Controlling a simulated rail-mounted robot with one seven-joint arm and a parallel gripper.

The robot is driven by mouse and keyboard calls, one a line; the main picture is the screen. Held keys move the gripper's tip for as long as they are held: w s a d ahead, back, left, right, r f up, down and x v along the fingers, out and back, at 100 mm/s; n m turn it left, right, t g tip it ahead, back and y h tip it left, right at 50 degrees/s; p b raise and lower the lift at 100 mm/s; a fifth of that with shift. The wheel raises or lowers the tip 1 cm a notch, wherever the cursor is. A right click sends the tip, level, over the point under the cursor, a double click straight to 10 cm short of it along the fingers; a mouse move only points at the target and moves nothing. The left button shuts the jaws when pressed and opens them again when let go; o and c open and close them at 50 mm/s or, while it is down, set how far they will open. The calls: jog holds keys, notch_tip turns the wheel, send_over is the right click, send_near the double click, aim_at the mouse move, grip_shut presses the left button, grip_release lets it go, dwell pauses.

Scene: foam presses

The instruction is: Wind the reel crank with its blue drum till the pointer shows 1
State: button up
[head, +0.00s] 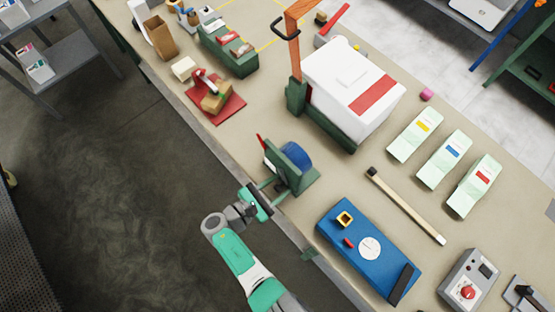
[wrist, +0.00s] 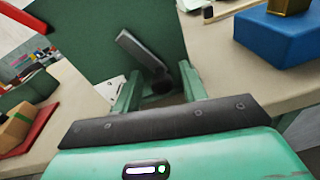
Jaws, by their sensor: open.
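The reel stands near the table's front edge in the head view, with a blue drum (head: 295,155) on a green stand (head: 298,180). A small white plate (head: 271,158) and a red piece (head: 262,142) show on its near side; the pointer's reading is too small to tell. In the wrist view, a dark grey crank arm (wrist: 139,48) slants across the green panel (wrist: 90,30), with a dark round end (wrist: 161,84) between my fingers. My gripper (head: 271,184) is open in front of the crank; its fingers (wrist: 158,82) are on either side, contact unclear. The drum is hidden in the wrist view.
A white press (head: 345,80) with an orange lever stands behind the reel. A blue box (head: 365,255) and a wooden stick (head: 405,205) lie to the right. A red board (head: 228,112) is at the left. The floor in front is clear.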

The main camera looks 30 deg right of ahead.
jog(key=a, duration=0.7)
jog(key=shift+s+a+r, duration=0.3)
jog(key=shift+a+r, duration=0.05)
jog(key=shift+r, duration=0.05)
jog(key=shift+f+b, duration=0.1)
jog(key=shift+b, duration=0.2)
